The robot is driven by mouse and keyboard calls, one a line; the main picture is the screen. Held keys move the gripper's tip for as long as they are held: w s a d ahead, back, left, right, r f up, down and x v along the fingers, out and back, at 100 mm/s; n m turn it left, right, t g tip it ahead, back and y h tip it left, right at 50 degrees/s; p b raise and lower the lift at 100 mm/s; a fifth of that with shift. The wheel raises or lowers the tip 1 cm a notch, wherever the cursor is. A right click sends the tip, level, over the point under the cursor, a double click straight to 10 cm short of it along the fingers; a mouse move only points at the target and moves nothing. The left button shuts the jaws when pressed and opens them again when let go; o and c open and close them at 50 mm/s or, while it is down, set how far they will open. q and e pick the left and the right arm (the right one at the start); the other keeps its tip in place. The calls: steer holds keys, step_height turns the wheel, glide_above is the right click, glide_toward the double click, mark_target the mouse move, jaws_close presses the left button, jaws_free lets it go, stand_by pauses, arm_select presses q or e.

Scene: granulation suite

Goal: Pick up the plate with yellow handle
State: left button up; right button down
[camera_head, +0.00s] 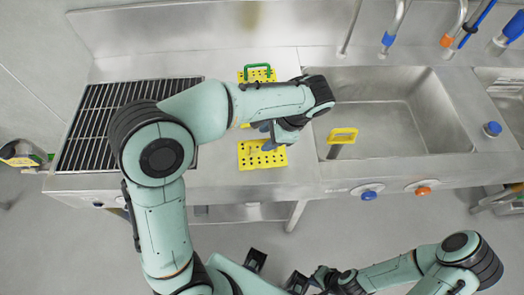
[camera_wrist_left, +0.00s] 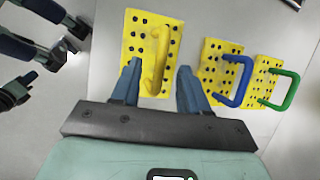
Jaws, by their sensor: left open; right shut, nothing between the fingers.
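The plate with the yellow handle is a yellow perforated plate (camera_head: 277,159) on the steel counter, near its front edge. In the left wrist view, the plate (camera_wrist_left: 134,43) lies ahead of my left gripper, and its yellow handle (camera_wrist_left: 158,62) stands between the fingertips. My left gripper (camera_wrist_left: 157,70) is open, one finger on each side of the handle, with no clear contact. In the head view, my left gripper (camera_head: 268,137) is over the plate and partly hides it. My right gripper (camera_head: 318,277) is shut and empty, low in the picture, away from the counter.
Similar plates with a blue handle (camera_wrist_left: 236,76) and a green handle (camera_wrist_left: 284,90) lie in a row beside it. A sink basin (camera_head: 385,110) is to the right, with a yellow frame (camera_head: 343,131) at its left. A black grate (camera_head: 85,135) is to the left.

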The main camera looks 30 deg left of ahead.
mark_target(266, 140)
arm_select(q)
steer(key=x, duration=0.5)
steer(key=shift+w+d+f+b, duration=0.1)
steer(key=shift+w+f+b, duration=0.05)
steer(key=shift+f+b, duration=0.2)
steer(key=shift+c, duration=0.2)
jaws_close()
